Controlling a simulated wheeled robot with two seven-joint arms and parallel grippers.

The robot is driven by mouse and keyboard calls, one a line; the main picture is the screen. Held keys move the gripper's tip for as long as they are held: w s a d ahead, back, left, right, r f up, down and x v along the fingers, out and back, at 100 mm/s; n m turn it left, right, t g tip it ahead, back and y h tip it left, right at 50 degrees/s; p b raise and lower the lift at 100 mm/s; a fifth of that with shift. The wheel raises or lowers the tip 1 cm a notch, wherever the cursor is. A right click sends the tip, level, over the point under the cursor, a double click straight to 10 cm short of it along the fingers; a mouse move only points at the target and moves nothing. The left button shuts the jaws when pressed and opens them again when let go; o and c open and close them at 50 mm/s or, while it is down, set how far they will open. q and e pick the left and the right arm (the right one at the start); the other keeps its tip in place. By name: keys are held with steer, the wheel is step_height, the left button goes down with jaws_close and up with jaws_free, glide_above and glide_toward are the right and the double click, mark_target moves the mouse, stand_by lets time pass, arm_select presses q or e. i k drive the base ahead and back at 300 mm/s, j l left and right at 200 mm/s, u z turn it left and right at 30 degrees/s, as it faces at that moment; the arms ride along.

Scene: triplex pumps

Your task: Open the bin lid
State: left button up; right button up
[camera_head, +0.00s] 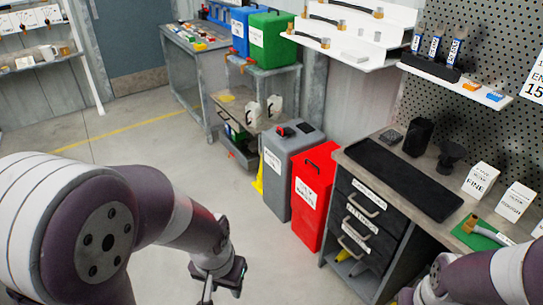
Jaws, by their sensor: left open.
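A red bin (314,205) stands on the floor, with a white label, a dark handle on its lid and its lid down. A grey bin (289,178) with a white label stands to its left, also with a lid that looks closed. A blue bin (240,32) and a green bin (268,42) sit on a stand farther back; their lids look closed. My left gripper (222,292) is open and empty at the bottom of the view, to the lower left of the red bin and apart from it. My right arm shows at the lower right; its gripper is out of view.
A workbench (355,153) with black drawers stands right of the red bin, holding a black mat (404,178) and small boxes. A low cart (252,119) with white jugs stands behind the grey bin. Open floor (190,165) lies left of the bins.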

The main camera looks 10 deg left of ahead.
mark_target(317, 162)
steer(key=i+j+z, duration=0.1)
steer(key=z, duration=0.25)
steer(key=i+j+z, duration=0.2)
steer(key=z, duration=0.15)
steer(key=i+j+z, duration=0.3)
steer(key=i+j, duration=0.2)
steer(key=j, duration=0.15)
steer(key=i+j+z, duration=0.1)
steer(key=j, duration=0.25)
steer(key=i+j+z, duration=0.1)
steer(key=i+j, duration=0.15)
steer(key=j, duration=0.15)
steer(key=i+j, duration=0.2)
steer(key=j, duration=0.2)
steer(key=i+j+z, duration=0.1)
steer(key=j, duration=0.25)
steer(key=i+j, duration=0.2)
steer(key=j, duration=0.2)
steer(key=z, duration=0.05)
